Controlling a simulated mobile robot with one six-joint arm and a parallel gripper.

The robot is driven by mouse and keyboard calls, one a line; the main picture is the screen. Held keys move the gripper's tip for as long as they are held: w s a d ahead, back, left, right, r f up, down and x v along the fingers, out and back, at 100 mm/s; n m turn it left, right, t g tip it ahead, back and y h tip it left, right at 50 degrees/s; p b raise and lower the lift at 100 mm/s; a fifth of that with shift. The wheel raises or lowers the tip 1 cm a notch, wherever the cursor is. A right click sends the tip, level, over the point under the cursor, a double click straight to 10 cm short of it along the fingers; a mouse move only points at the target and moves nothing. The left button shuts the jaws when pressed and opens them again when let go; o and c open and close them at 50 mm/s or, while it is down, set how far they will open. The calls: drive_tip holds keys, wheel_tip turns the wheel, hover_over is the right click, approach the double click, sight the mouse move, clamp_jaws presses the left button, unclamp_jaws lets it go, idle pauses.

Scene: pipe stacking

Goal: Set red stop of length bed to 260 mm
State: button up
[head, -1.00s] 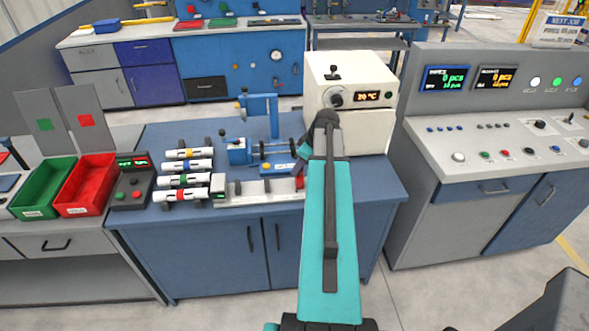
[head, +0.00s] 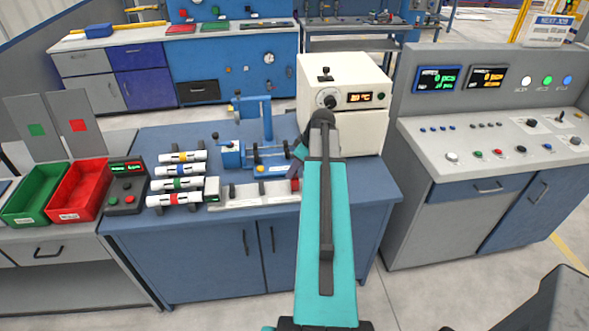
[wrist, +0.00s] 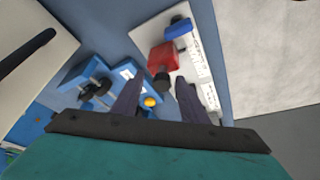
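The length bed (head: 255,196) is a pale rail with a scale, lying along the front of the blue bench. Its red stop (head: 295,184) is at the right end, close to my arm. In the wrist view the red stop (wrist: 163,57) is a red block with a dark knob (wrist: 161,78) on the near side. It sits beside the white scale (wrist: 195,62), with a blue block (wrist: 178,29) beyond it. My gripper (wrist: 158,88) has its two dark fingers apart, with nothing seen held between them. The knob shows between the fingertips; contact cannot be told. The scale's numbers are too small to read.
A white oven (head: 345,95) is behind my arm. Banded pipes (head: 180,170) lie left of the bed. Green (head: 38,207) and red (head: 78,203) bins stand further left.

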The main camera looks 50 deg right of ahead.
drive_tip(key=b+v, duration=0.3)
drive_tip(key=v, duration=1)
drive_tip(key=shift+s+r, duration=0.1)
idle(0.8)
